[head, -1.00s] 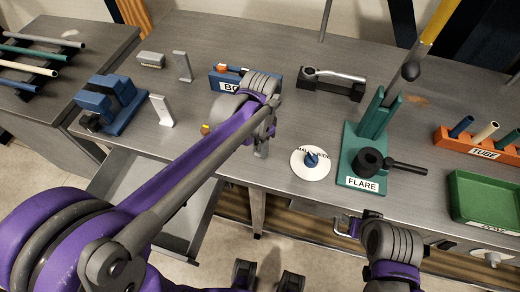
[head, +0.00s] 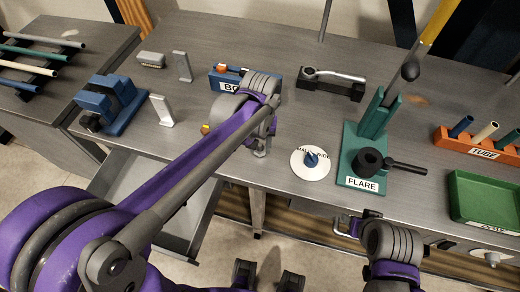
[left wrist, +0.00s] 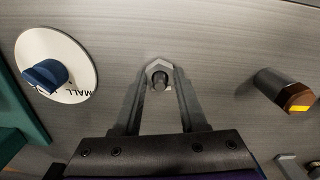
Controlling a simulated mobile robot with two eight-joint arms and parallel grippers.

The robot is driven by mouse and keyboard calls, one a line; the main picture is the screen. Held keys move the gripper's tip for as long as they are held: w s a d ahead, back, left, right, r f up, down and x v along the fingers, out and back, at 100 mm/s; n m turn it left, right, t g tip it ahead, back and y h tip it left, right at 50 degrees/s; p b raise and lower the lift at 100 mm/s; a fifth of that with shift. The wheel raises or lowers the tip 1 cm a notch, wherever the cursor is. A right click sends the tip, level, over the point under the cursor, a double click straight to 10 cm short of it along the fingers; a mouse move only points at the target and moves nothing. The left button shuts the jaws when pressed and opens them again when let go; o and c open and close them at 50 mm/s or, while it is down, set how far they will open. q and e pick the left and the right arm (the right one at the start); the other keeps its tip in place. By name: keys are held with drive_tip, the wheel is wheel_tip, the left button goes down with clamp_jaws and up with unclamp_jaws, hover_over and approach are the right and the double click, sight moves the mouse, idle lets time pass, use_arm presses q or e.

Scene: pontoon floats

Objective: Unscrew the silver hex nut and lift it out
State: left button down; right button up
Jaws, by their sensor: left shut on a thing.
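The silver hex nut (left wrist: 159,66) sits around a dark threaded stud (left wrist: 159,81) in the left wrist view, above the grey bench top. My left gripper (left wrist: 158,84) is shut on the nut, with one finger on each side of it. In the head view my left gripper (head: 261,147) points down near the front edge of the bench, and the nut is hidden behind it.
A white round dial with a blue knob (head: 311,161) stands close to the right of my left gripper. The green FLARE stand (head: 362,183) is farther right. A blue labelled holder (head: 222,80) lies behind my left wrist. An orange TUBE rack (head: 478,146) stands at the right.

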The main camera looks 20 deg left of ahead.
use_arm(q)
drive_tip(key=c, duration=0.6)
unclamp_jaws()
drive_tip(key=shift+o, duration=0.2)
drive_tip(key=shift+r+p, duration=1.75)
drive_tip(key=shift+r, duration=1.35)
drive_tip(key=shift+f, duration=0.1)
use_arm(e)
drive_tip(key=r, duration=0.1)
drive_tip(key=w+r, duration=0.1)
drive_tip(key=r, duration=0.2)
drive_tip(key=shift+w+r, duration=0.25)
drive_tip(key=shift+w, duration=0.05)
